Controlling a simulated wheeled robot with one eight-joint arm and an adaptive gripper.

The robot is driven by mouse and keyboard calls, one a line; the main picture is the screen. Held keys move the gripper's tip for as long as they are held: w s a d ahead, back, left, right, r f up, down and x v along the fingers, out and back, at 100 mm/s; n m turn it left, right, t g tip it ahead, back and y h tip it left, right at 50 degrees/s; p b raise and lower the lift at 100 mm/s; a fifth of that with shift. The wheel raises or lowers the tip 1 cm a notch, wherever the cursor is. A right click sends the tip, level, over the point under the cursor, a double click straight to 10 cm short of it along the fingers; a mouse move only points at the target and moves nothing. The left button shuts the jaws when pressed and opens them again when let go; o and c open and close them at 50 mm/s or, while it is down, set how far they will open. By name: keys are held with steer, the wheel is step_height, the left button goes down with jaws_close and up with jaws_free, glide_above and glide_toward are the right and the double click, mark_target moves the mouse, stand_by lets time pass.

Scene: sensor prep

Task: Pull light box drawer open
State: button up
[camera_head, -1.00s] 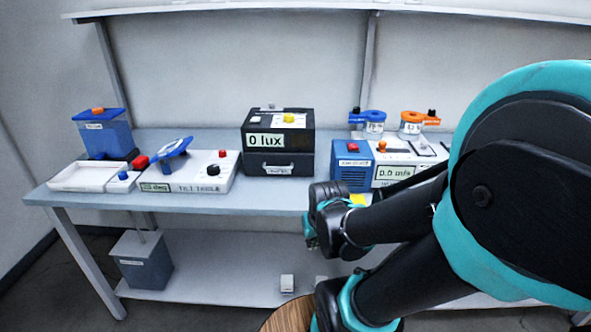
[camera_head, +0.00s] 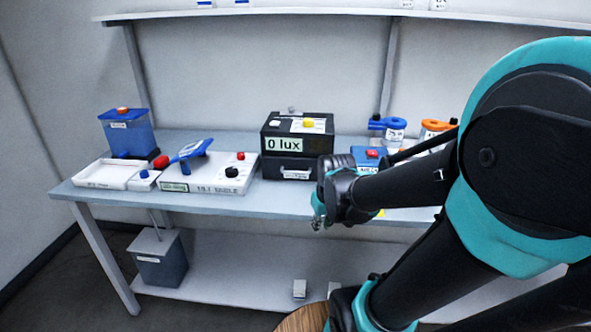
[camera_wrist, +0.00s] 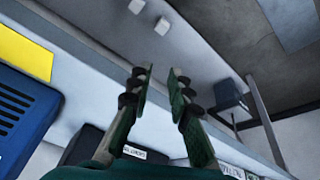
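The light box (camera_head: 297,135) is a black box with a "0 lux" display, standing on the bench. Its drawer (camera_head: 290,169) is the lower black part with a pale label and handle on the front; it looks closed. My gripper (camera_head: 318,222) is in front of the bench edge, below and to the right of the drawer, and apart from it. In the wrist view my gripper (camera_wrist: 161,75) has its two fingers apart with nothing between them. A black front with a label, likely the drawer (camera_wrist: 133,153), shows at the bottom there, partly hidden by my gripper.
The bench (camera_head: 225,203) has a tilt table (camera_head: 215,174), a white tray (camera_head: 105,174) and a blue tank (camera_head: 127,133) at left. A blue box (camera_head: 369,157) stands just right of the light box, partly behind my arm. A lower shelf (camera_head: 235,262) runs beneath.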

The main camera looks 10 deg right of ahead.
steer(key=w+a+r+n, duration=0.3)
steer(key=w+r+n, duration=0.3)
steer(key=w+r, duration=0.6)
steer(key=n+g, duration=0.2)
steer(key=n, duration=0.5)
glide_toward(295, 172)
steer(key=f, duration=0.2)
steer(key=w+f, duration=0.1)
steer(key=f, duration=0.4)
steer(key=shift+w+f, duration=0.25)
steer(key=shift+w, duration=0.05)
jaws_close()
steer(key=shift+s, duration=0.1)
